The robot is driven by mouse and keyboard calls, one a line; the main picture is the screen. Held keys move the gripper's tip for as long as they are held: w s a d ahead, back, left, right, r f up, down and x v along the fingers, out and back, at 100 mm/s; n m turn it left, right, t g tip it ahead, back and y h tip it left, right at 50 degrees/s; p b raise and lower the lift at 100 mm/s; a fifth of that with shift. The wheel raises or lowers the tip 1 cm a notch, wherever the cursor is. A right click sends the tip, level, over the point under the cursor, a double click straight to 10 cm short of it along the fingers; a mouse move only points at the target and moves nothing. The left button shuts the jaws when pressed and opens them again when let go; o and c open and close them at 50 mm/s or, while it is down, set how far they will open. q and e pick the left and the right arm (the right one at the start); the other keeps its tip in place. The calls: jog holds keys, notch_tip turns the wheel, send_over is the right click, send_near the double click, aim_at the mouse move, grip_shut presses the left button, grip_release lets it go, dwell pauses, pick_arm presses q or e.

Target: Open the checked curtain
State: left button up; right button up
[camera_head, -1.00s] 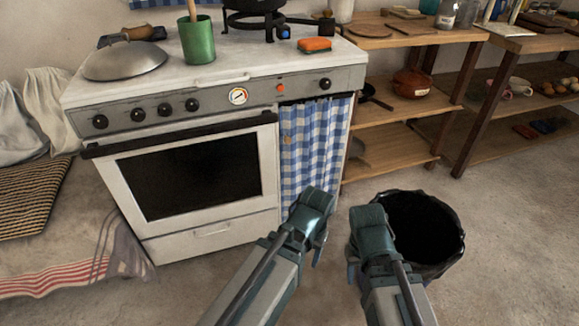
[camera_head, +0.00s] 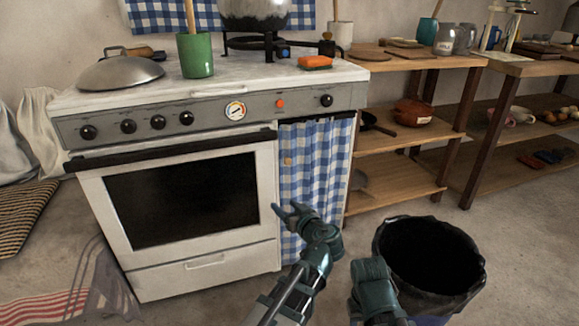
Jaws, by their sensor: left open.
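The blue-and-white checked curtain (camera_head: 318,160) hangs under the right part of the white stove and covers the opening there. A small orange-brown knob or tab (camera_head: 287,161) shows near its left edge, towards the top. My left gripper (camera_head: 285,209) is open, its fingers pointing up and left, in front of the curtain's lower left part and below the knob. I see no cloth between its fingers; whether it touches the curtain I cannot tell. My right gripper (camera_head: 372,278) is low in the picture, left of the black bin; its fingers do not show clearly.
The oven door (camera_head: 180,200) is shut, with a dark handle bar (camera_head: 170,152) across its top. A black-lined bin (camera_head: 430,262) stands on the floor at the right. Wooden shelves (camera_head: 400,180) stand right of the stove. Bare floor lies between the curtain and the bin.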

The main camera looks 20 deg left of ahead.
aim_at(289, 163)
pick_arm(q)
jog(key=w+d+r+t, duration=0.3)
jog(key=d+r+t, duration=0.1)
jog(key=d+r, duration=0.15)
jog(key=x, duration=1.3)
jog(key=shift+w+a+f, duration=0.15)
jog(key=shift+w+a, duration=0.05)
jog(key=shift+a, duration=0.3)
grip_shut()
dwell(0.7)
